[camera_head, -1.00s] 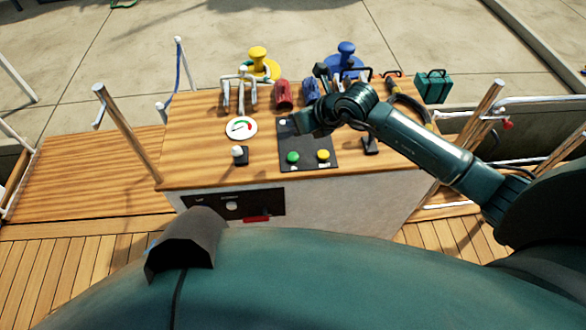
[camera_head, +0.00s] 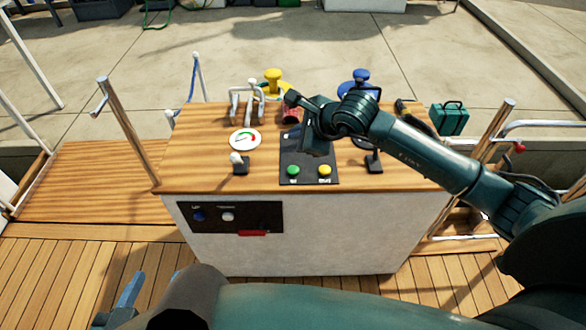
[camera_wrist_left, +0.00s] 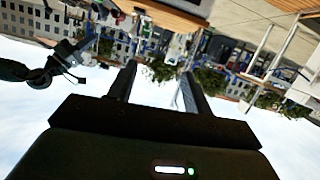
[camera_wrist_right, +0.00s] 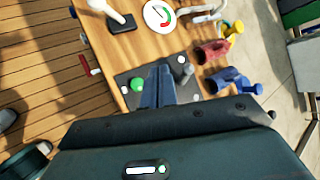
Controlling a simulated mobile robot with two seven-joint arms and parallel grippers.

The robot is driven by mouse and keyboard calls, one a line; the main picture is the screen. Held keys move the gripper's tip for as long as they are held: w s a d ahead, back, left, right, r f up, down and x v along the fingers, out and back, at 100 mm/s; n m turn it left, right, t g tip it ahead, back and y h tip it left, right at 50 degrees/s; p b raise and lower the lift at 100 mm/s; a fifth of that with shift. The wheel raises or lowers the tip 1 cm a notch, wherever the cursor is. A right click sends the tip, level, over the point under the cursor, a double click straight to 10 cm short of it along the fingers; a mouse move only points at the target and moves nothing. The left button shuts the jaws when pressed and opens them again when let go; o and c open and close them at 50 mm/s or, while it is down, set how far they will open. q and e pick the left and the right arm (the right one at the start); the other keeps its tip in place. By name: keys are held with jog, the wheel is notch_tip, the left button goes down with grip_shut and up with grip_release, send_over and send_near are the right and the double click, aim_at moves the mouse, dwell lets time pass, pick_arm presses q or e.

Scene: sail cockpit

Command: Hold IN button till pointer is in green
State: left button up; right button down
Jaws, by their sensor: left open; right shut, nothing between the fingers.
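A dark control panel (camera_head: 293,157) lies on the wooden console top, with a green button (camera_head: 293,170) and a yellow button (camera_head: 325,170) near its front edge. My right gripper (camera_head: 312,148) is shut and empty over the panel's upper part. In the right wrist view its fingers (camera_wrist_right: 157,84) point down between the green button (camera_wrist_right: 137,85) and a pale button (camera_wrist_right: 182,60); contact cannot be told. My left gripper (camera_wrist_left: 158,82) is open and empty, away from the panel.
A small white-knobbed lever (camera_head: 238,162) stands left of the panel and a black lever (camera_head: 374,160) right of it. A front panel (camera_head: 255,215) carries a blue and a white button.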

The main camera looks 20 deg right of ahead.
jog(key=b, duration=0.5)
send_over(290, 166)
jog(key=s+d, duration=0.1)
jog(key=s, duration=0.1)
jog(key=f, duration=0.7)
jog(key=shift+s+f, duration=0.2)
jog(key=shift+f, duration=0.15)
pick_arm(q)
notch_tip(290, 166, down, 7)
jog(key=w+d+m+g, duration=0.1)
jog(key=d+m, duration=0.1)
jog(key=shift+d+r+h+b, duration=0.2)
jog(key=shift+d+h+b, duration=0.05)
jog(key=shift+h+b, duration=0.15)
pick_arm(e)
jog(key=shift+f, duration=0.55)
pick_arm(q)
jog(key=shift+w, duration=0.1)
jog(key=shift+f, duration=0.15)
pick_arm(e)
jog(key=shift+f, duration=0.1)
pick_arm(q)
jog(key=shift+f+b, duration=0.35)
jog(key=shift+b, duration=0.05)
pick_arm(e)
jog(key=shift+f, duration=0.3)
